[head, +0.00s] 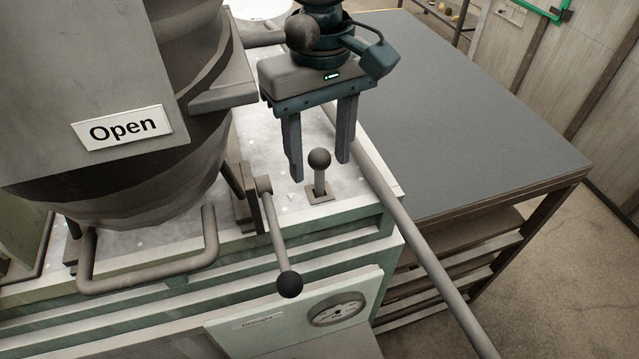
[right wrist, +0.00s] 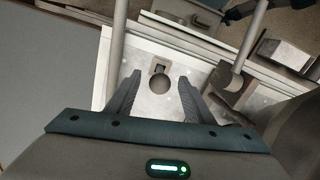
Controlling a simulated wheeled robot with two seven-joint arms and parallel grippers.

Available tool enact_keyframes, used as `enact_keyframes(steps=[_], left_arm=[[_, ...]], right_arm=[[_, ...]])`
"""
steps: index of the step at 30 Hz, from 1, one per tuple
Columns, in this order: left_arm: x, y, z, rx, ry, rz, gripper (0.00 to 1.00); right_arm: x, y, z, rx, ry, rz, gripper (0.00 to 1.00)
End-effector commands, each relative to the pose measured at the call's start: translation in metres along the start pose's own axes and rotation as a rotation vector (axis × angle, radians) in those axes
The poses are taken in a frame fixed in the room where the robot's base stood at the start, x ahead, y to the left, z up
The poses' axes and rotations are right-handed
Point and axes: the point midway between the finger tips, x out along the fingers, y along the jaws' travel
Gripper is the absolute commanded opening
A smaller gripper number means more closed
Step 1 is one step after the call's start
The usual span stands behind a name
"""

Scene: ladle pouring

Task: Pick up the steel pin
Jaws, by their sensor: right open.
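The steel pin (head: 319,162) stands upright in a small square socket on the white machine top, with a round dark ball at its upper end. My right gripper (head: 321,169) points down over it, open, with one finger on each side of the pin in the head view. In the right wrist view the pin's ball (right wrist: 159,81) shows between the two open fingertips (right wrist: 160,76), with a gap on both sides. The fingers do not appear to touch the pin. My left gripper is not in view.
A lever with a black ball end (head: 289,284) is left of the pin. A long grey bar (head: 425,250) runs past its right side. A large ladle with an "Open" sign (head: 123,127) stands at left. The grey table (head: 470,130) at right is bare.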

Motion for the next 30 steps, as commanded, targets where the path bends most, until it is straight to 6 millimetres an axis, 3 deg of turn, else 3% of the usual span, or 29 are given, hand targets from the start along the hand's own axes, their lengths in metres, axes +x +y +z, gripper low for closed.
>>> enact_keyframes(steps=[9,23,29,30], left_arm=[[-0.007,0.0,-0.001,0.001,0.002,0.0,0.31],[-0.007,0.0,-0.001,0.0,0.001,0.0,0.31],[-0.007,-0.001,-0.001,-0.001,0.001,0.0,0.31],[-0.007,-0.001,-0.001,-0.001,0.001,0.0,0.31]], right_arm=[[0.031,0.0,0.0,0.0,-0.001,0.001,0.48],[0.032,0.0,0.0,0.0,0.0,0.0,0.48],[0.032,0.0,0.0,0.0,0.0,0.0,0.02],[0.032,0.0,0.0,0.0,0.0,0.0,0.02]])
